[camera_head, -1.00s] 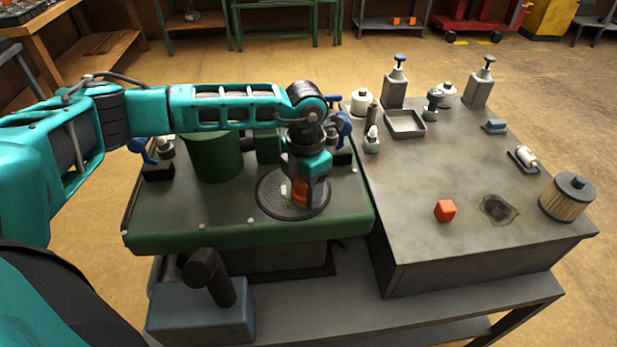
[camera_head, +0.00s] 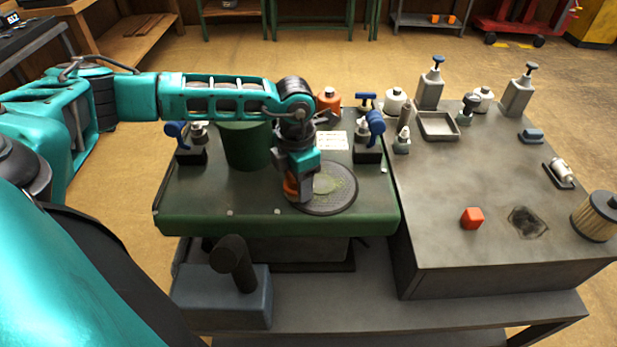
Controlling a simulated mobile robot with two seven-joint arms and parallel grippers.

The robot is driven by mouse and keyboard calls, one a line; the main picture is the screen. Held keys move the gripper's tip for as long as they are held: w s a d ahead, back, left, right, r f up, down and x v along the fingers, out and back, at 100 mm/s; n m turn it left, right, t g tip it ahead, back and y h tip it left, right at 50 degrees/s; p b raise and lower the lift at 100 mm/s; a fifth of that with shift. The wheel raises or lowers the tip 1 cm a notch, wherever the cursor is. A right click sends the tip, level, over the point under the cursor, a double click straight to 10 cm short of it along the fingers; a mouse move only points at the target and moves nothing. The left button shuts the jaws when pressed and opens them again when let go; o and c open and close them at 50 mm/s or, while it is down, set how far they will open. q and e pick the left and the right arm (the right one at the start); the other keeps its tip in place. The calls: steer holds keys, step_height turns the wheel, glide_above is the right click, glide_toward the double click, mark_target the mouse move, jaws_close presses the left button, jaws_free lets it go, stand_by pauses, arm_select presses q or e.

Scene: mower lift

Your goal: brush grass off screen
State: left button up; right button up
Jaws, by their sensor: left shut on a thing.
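The round dark screen (camera_head: 345,201) lies on the green mower deck (camera_head: 200,205). A yellow-green patch of grass (camera_head: 326,184) shows on its middle. My left gripper (camera_head: 292,190) points down at the screen's left edge. It is shut on an orange-brown thing, seemingly the brush (camera_head: 290,185), mostly hidden by the gripper. I cannot tell whether the brush touches the screen. My right gripper is out of view.
Blue-handled clamps (camera_head: 373,130) stand on the deck. A dark green cylinder (camera_head: 246,147) rises behind my gripper.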

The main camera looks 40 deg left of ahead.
arm_select(q)
steer(key=shift+s+a+f, duration=0.1)
steer(key=shift+s+a, duration=0.15)
steer(key=shift+r, duration=3.05)
steer(key=shift+r, duration=1.5)
steer(key=shift+w, duration=0.1)
